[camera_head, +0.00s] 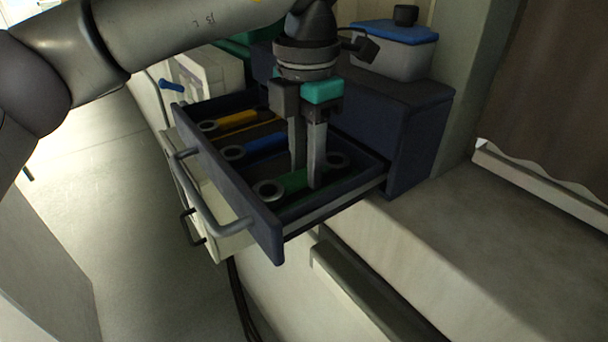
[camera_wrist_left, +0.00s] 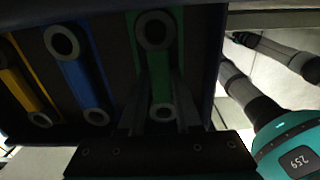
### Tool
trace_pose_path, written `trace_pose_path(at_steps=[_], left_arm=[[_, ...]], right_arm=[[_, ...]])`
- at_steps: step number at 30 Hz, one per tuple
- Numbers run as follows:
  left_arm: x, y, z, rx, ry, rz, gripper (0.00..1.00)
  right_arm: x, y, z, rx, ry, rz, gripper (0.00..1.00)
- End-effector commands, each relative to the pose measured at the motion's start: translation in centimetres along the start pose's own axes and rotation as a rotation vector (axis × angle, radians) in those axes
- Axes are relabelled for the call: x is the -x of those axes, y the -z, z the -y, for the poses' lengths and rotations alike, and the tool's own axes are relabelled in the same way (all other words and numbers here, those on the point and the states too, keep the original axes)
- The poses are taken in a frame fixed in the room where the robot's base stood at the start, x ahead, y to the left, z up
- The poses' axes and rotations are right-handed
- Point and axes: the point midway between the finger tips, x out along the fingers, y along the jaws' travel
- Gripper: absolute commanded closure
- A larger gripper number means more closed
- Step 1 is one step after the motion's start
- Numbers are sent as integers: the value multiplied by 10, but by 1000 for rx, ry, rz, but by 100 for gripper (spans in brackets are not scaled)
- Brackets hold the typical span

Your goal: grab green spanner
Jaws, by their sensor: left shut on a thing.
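The green spanner (camera_head: 294,183) lies in the open dark blue drawer (camera_head: 232,182), in the section nearest the drawer's right end. My left gripper (camera_head: 306,180) reaches straight down into the drawer, shut on the spanner's green handle. In the left wrist view the green spanner (camera_wrist_left: 158,70) runs between the two fingers, with a grey ring end showing at each end. Part of the handle is hidden by the fingers. I cannot see any gap between spanner and drawer floor. My right gripper is not in view.
A blue spanner (camera_head: 265,144) and a yellow spanner (camera_head: 236,119) lie beside it in the same drawer. The drawer front has a grey bar handle (camera_head: 205,200). A grey box with a blue lid (camera_head: 394,33) stands behind, on the dark cabinet (camera_head: 418,125).

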Motion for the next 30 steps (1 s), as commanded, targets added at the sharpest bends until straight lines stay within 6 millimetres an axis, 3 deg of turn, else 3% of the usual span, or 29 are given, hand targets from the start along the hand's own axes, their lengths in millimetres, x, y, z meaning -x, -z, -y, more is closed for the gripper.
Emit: trace_pose_path(at_steps=[5, 23, 30], left_arm=[[0, 0, 0, 0, 0, 1, 100], [2, 0, 0, -1, 0, 2, 100], [16, 2, 0, -3, -2, 2, 100]], right_arm=[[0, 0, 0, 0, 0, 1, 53], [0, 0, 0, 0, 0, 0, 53], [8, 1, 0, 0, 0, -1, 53]])
